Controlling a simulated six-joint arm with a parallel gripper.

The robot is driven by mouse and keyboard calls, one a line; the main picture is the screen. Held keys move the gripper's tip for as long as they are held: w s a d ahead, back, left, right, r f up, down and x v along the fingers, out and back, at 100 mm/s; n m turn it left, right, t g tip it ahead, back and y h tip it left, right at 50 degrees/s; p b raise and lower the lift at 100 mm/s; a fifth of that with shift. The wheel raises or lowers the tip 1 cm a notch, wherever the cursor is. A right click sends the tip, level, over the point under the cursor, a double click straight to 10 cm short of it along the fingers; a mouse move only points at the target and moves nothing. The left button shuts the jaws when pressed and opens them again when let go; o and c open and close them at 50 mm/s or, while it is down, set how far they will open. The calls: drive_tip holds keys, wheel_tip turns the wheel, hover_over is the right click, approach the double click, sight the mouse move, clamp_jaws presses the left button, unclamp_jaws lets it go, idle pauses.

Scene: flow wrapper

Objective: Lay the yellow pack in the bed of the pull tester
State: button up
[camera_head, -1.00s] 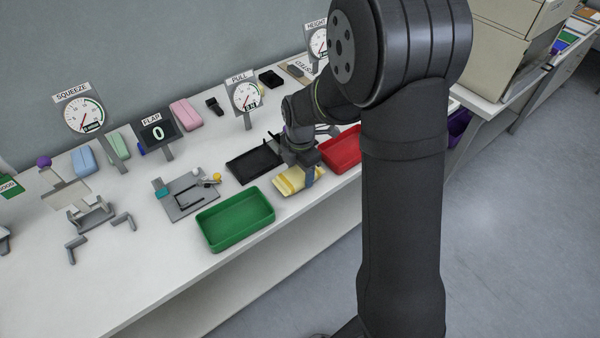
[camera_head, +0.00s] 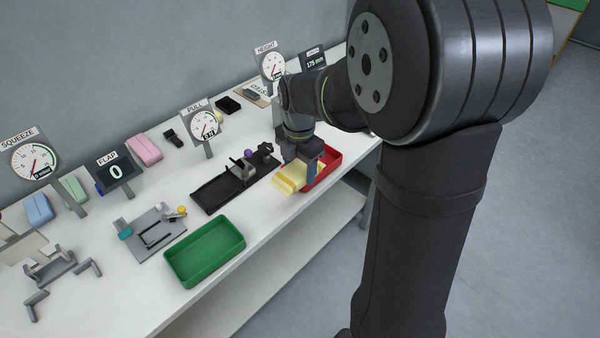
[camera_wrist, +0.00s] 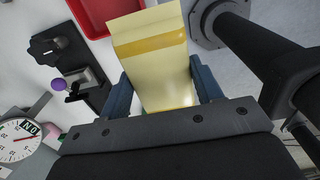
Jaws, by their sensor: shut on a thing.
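The yellow pack (camera_head: 292,176) is held in my gripper (camera_head: 307,168), above the table's front edge by the red tray. In the wrist view the yellow pack (camera_wrist: 152,60) sits between the two blue fingers of my gripper (camera_wrist: 160,90), its far end reaching out past them. The pull tester's black bed (camera_head: 215,192) lies left of the pack and looks empty at its near left end. Its clamp block with a purple knob (camera_head: 244,166) stands towards the right end. The PULL dial (camera_head: 204,124) stands behind it.
A red tray (camera_head: 325,165) is just beyond and beneath my gripper. A green tray (camera_head: 205,250) stands at the front, left of the pack. A grey fixture (camera_head: 153,232) lies left of the bed. Several coloured packs and dials line the back.

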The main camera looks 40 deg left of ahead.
drive_tip(key=s+a+f, duration=0.1)
drive_tip(key=s+a, duration=0.6)
drive_tip(key=a, duration=0.3)
drive_tip(key=s+a+f, duration=0.1)
drive_tip(key=s+a, duration=0.5)
drive_tip(key=a, duration=0.4)
drive_tip(key=f, duration=0.4)
drive_tip(key=shift+s+d+f, duration=0.15)
drive_tip(key=shift+d+f, duration=0.1)
drive_tip(key=shift+f, duration=0.5)
drive_tip(key=shift+w+f, duration=0.35)
drive_tip(key=shift+w, duration=0.45)
drive_tip(key=shift+f, duration=0.4)
